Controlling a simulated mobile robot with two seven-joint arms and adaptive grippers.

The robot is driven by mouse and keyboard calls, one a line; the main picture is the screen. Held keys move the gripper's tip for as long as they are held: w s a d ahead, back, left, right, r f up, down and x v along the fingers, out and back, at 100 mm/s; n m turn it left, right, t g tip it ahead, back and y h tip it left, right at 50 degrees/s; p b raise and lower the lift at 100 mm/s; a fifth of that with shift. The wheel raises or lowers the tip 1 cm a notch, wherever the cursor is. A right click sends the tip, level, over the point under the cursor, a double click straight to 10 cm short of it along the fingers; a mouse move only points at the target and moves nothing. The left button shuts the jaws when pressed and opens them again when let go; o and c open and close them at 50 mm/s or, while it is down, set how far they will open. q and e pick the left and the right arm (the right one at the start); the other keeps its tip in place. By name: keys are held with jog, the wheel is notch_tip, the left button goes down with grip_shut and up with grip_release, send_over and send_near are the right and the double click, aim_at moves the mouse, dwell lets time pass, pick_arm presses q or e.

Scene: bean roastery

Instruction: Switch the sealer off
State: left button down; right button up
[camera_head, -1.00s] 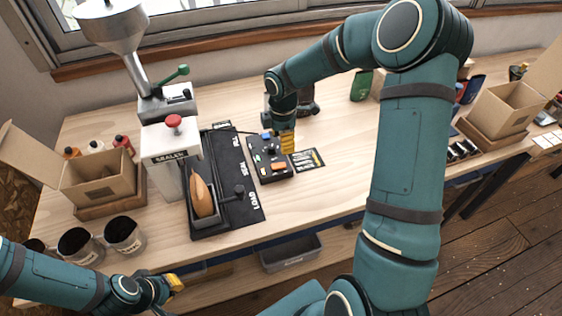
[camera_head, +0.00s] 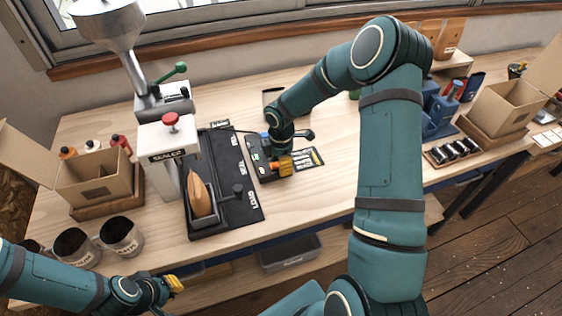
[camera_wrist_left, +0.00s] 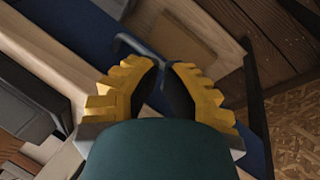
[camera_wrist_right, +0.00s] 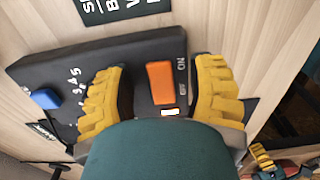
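The sealer (camera_head: 160,142) is a white upright machine with a red knob, at the left of the bench. A brown pouch (camera_head: 199,195) stands in the black holder before it. To its right a black control box (camera_head: 254,151) lies on the bench, partly hidden by my right gripper. In the right wrist view the box carries an orange switch (camera_wrist_right: 160,83) with "ON" lettering beside it and a blue button (camera_wrist_right: 46,98). My right gripper (camera_wrist_right: 160,75) is open, its fingers either side of the switch in that view; contact is unclear. My left gripper (camera_wrist_left: 163,68) is empty, slightly open, off the bench's front edge.
A black mat (camera_head: 243,205) lies around the holder. A card (camera_head: 309,158) lies right of the control box. A blue stand (camera_head: 438,112) is at the right.

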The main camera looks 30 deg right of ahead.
grip_shut()
jog(key=shift+a+f+h+b, duration=0.1)
jog(key=shift+a+h+b, duration=0.1)
jog(key=shift+h+b, duration=0.65)
jog(key=shift+r+g+h+b, duration=0.2)
jog(key=shift+g+h+b, duration=0.2)
jog(key=shift+h+b, duration=0.4)
jog(key=shift+o, duration=0.4)
grip_release()
jog(key=shift+r, duration=0.1)
jog(key=v, duration=1.2)
